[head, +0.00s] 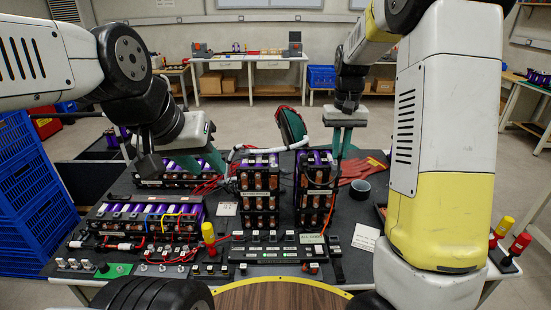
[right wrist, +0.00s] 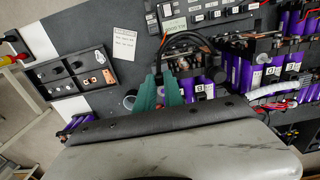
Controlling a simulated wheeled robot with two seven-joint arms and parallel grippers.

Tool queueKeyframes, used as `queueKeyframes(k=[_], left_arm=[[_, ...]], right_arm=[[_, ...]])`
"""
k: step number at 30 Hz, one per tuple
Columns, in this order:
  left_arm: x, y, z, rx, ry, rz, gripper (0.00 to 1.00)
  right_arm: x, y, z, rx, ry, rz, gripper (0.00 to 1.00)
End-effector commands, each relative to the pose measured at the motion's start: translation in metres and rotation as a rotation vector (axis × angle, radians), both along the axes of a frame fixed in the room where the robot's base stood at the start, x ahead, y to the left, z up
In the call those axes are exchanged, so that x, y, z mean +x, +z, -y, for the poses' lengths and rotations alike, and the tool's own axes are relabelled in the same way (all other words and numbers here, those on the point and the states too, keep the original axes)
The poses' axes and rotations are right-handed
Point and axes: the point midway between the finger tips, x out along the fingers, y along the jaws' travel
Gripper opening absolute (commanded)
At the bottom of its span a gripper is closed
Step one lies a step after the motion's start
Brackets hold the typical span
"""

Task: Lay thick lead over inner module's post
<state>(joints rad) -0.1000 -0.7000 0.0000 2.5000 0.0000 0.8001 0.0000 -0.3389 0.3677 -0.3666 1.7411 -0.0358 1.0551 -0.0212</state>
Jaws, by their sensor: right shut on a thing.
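My right gripper (head: 341,152) is over the back right of the bench, its green fingers pointing down. In the right wrist view its fingers (right wrist: 160,85) are close together, shut on a black lead (right wrist: 180,38). The lead curves from the fingertips toward the modules; the gripped part is mostly hidden. Two upright modules with purple cells, the middle one (head: 260,188) and the right one (head: 315,192), stand side by side. I cannot tell which is the inner module, and its post is not clear. My left gripper (head: 212,162) is above the back left module (head: 160,180); its fingertips are partly hidden.
A white thick cable (head: 239,149) arches behind the middle module. A front left module (head: 150,216) carries coloured wires. A black terminal strip (head: 277,254), a tape roll (head: 360,186) and red gloves (head: 361,168) lie on the bench. Blue crates (head: 30,190) stand at the left.

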Motion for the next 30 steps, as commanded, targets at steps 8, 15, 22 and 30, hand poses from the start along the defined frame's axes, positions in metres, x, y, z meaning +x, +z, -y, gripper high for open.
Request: queueKeyframes(k=[8,15,22,30], left_arm=[[0.000,0.000,0.000,0.000,0.000,0.000,0.36],[0.000,0.000,0.000,0.000,0.000,0.000,0.36],[0.000,0.000,0.000,0.000,0.000,0.000,0.36],[0.000,0.000,0.000,0.000,0.000,0.000,0.36]], right_arm=[[0.000,0.009,0.000,0.000,0.000,0.000,0.00],[0.000,0.010,0.000,0.001,0.000,0.001,0.00],[0.000,0.013,0.000,0.001,0.001,0.000,0.00],[0.001,0.024,0.000,0.001,0.001,0.003,0.00]])
